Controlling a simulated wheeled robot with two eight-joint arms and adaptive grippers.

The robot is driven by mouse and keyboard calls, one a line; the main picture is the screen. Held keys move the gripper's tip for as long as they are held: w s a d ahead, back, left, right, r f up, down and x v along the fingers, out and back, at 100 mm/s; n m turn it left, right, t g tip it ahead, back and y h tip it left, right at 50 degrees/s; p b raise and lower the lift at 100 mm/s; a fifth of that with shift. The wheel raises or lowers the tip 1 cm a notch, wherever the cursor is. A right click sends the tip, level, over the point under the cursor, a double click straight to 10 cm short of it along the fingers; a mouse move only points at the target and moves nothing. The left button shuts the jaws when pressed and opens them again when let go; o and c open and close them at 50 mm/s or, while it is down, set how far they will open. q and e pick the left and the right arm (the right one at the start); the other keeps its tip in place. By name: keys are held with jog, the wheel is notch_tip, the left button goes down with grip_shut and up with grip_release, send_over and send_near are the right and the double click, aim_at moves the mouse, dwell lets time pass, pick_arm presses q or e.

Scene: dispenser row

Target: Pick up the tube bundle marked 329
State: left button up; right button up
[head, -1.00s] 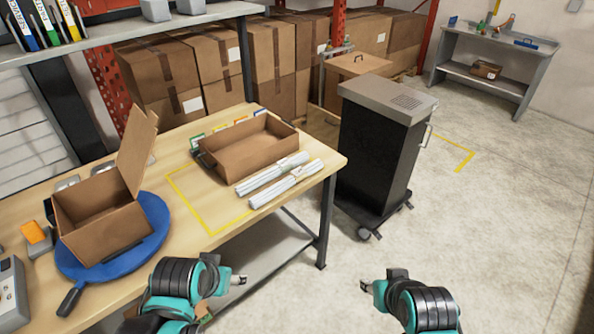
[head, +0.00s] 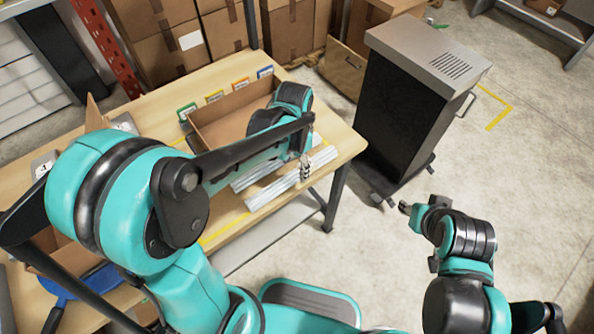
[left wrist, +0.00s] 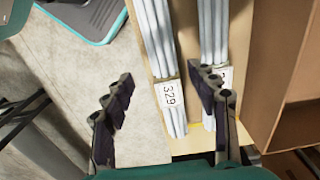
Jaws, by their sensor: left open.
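Two pale grey tube bundles lie side by side on the wooden table. The bundle marked 329 (left wrist: 168,94) is the one nearer the table's edge, and it also shows in the head view (head: 272,194). The other bundle (left wrist: 213,30) lies beside it, its label (left wrist: 226,75) partly hidden by a finger. My left gripper (head: 305,170) is over the bundles. In the left wrist view its open fingers (left wrist: 160,76) stand either side of the 329 label, with nothing held. My right gripper (head: 405,208) is off the table, over the floor; its jaws are too small to read.
An open cardboard box (head: 225,106) stands right behind the bundles, with coloured tags (head: 214,97) behind it. A black cabinet (head: 400,115) with a grey top stands just right of the table. A blue round board (head: 92,285) lies at the left.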

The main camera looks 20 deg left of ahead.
aim_at(294, 173)
pick_arm(q)
jog(key=f+b, duration=0.1)
jog(key=f, duration=0.1)
jog(key=f+b, duration=0.1)
jog(key=f, duration=0.2)
jog(key=shift+w+a+f+b, duration=0.15)
jog(key=shift+w+f+b, duration=0.1)
jog(key=shift+b, duration=0.15)
jog(key=shift+r, duration=0.1)
jog(key=c, duration=1.3)
